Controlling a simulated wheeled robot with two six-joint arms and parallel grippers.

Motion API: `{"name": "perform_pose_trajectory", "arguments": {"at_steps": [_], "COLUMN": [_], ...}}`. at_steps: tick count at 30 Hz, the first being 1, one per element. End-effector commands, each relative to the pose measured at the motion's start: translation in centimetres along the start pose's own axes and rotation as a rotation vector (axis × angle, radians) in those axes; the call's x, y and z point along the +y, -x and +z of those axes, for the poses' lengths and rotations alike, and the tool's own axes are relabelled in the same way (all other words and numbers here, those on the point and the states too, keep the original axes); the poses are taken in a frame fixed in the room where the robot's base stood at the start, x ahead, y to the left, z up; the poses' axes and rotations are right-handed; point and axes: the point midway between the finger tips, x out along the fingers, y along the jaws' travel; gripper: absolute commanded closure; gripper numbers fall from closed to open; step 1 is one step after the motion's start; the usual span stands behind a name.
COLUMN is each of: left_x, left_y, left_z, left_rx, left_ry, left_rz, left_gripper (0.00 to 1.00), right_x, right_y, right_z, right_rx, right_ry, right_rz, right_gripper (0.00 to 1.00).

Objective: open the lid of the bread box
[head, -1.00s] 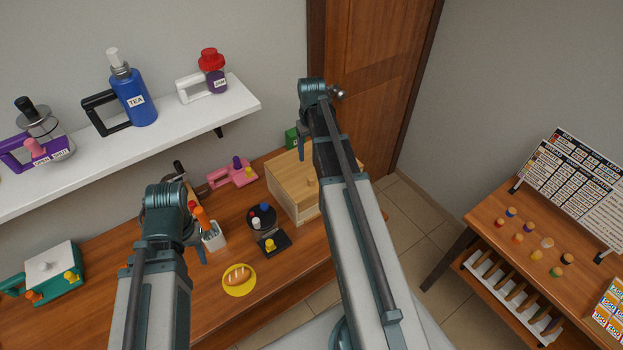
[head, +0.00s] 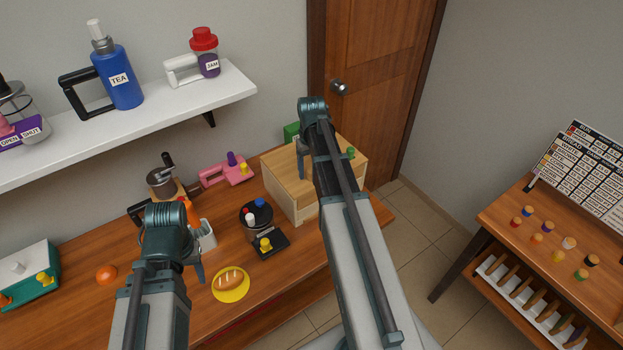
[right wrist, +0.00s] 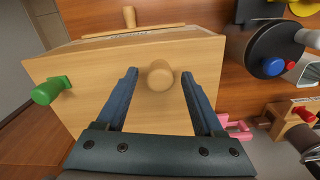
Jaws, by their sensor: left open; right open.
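The bread box (head: 283,187) is a light wooden box at the right end of the counter. In the right wrist view its light wooden top (right wrist: 100,75) fills the middle, with a round wooden knob (right wrist: 160,77) standing on it. My right gripper (head: 302,174) is over the box top. In the right wrist view its open fingers (right wrist: 159,73) lie on either side of the knob, apart from it; how low they reach is unclear. The box looks closed. My left gripper (head: 200,272) points down over the counter, left of the bread plate, away from the box; its fingers are partly hidden.
A black device with a yellow knob (head: 265,243) and a yellow plate (head: 231,297) with bread lie before the box. A pink item (head: 227,172) is to its left. A green knob (right wrist: 46,92) sticks out at the box's side. A white shelf (head: 160,120) hangs above.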

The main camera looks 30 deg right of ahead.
Motion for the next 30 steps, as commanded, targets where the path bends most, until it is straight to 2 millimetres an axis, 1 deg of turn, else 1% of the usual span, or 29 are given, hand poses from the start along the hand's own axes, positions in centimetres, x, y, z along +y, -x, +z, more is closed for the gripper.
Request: {"name": "perform_pose_trajectory", "arguments": {"at_steps": [1, 3, 11, 12, 23, 24, 30], "left_x": [0.08, 0.10, 0.09, 0.09, 0.09, 0.09, 0.08], "left_y": [-0.78, -0.98, -0.90, -0.90, -0.90, -0.90, -0.90], "left_z": [-0.05, -0.06, -0.05, -0.05, -0.05, -0.05, -0.05], "left_rx": [0.000, 0.000, 0.000, 0.000, 0.000, 0.000, 0.000], "left_ry": [0.000, 0.001, 0.001, 0.001, 0.001, 0.001, 0.001], "left_rz": [0.000, 0.000, 0.000, 0.000, 0.000, 0.000, 0.000], "left_gripper": [0.50, 0.50, 0.50, 0.50, 0.50, 0.50, 0.50], "right_x": [0.00, 0.00, 0.00, 0.00, 0.01, 0.00, 0.00], "right_y": [-0.78, -0.99, -0.90, -0.90, -0.91, -0.91, -0.91], "right_z": [0.01, 0.00, 0.00, 0.00, 0.00, 0.01, 0.00], "right_rx": [0.000, 0.000, 0.000, 0.000, 0.000, 0.000, 0.000], "right_ry": [0.000, 0.000, 0.000, 0.000, 0.000, 0.000, 0.000], "right_rz": [0.000, 0.000, 0.000, 0.000, 0.000, 0.000, 0.000], "right_gripper": [0.31, 0.31, 0.31, 0.33, 0.97, 1.00, 1.00]}}
